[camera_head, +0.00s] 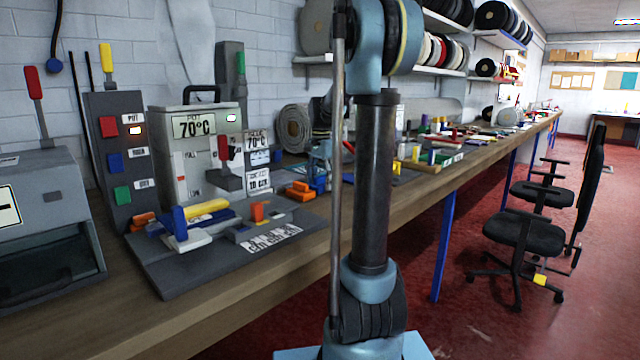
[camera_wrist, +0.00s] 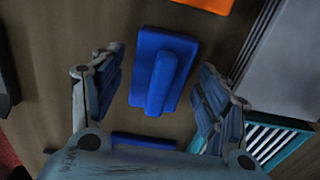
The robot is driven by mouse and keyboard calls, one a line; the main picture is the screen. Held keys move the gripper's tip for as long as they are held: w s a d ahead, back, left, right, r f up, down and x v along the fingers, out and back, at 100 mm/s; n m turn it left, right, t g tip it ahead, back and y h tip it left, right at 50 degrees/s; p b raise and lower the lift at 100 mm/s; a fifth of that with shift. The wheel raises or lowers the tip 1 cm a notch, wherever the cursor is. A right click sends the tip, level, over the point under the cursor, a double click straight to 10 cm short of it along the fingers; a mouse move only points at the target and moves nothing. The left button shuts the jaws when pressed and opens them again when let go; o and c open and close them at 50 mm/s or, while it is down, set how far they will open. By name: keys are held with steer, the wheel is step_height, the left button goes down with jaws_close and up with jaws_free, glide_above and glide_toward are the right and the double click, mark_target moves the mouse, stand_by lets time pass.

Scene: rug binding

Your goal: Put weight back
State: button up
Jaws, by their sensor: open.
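A blue block with a raised bar along its middle (camera_wrist: 140,85), which looks like a weight, lies on the brown bench top in the wrist view. My gripper (camera_wrist: 160,68) is open, with one finger to the left of the block and one to the right. Gaps show between the fingers and the block. In the head view my gripper (camera_head: 320,165) is low over the bench, partly hidden by my own arm. A small blue piece (camera_head: 318,184) shows below it, beside orange blocks (camera_head: 299,190).
An orange piece (camera_wrist: 207,4) lies beyond the blue block. A grey box-like thing (camera_wrist: 285,65) and a teal slatted part (camera_wrist: 275,138) are close to the right finger. On the bench (camera_head: 195,298), a 70°C machine (camera_head: 190,150) and a dark board (camera_head: 180,285) stand to the left.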

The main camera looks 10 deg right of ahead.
step_height(320, 180, up, 12)
stand_by(0.6)
steer(key=shift+r, duration=0.1)
